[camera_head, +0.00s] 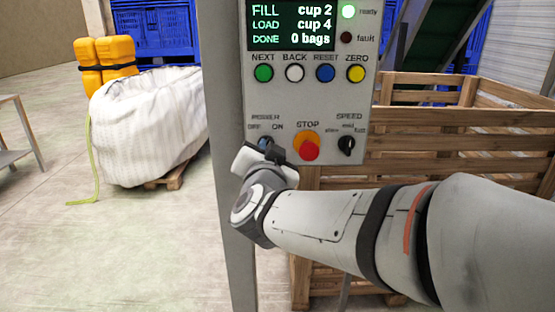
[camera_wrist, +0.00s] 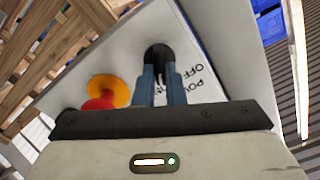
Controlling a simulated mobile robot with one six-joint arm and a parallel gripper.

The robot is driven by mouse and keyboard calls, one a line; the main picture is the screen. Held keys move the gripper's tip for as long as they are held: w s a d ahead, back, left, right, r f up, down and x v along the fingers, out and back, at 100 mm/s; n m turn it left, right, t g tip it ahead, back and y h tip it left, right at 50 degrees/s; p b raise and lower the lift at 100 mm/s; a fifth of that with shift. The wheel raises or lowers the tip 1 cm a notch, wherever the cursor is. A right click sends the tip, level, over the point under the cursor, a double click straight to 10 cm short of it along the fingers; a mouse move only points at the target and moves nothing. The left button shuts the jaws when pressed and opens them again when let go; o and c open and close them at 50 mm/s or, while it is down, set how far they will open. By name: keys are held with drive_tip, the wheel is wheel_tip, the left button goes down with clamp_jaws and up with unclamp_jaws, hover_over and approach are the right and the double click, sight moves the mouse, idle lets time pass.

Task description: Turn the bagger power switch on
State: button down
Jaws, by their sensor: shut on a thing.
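The power switch (camera_head: 264,142) is at the lower left of the grey control panel (camera_head: 350,110), under the POWER label with OFF and ON. In the wrist view the switch (camera_wrist: 157,50) is a dark round base, its grip between my fingertips. My gripper (camera_wrist: 160,72) is shut on it, a finger on each side. In the head view my gripper (camera_head: 265,150) reaches the panel from below and hides the lower part of the switch. I cannot tell which way the switch points.
The red STOP button (camera_head: 309,150) on its orange base is just right of the switch, close to my gripper. The SPEED knob (camera_head: 346,145) is farther right. A row of coloured buttons is above. A wooden crate (camera_head: 440,142) stands behind; a white bulk bag (camera_head: 150,125) is left.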

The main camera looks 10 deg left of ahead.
drive_tip(key=shift+d+f+m+b, duration=0.1)
drive_tip(key=shift+m+b, duration=0.8)
drive_tip(key=shift+m, duration=0.6)
drive_tip(key=c, duration=1.5)
unclamp_jaws()
drive_tip(key=shift+s, duration=0.1)
drive_tip(key=p+v, duration=0.1)
drive_tip(key=v, duration=0.6)
drive_tip(key=shift+s, duration=0.3)
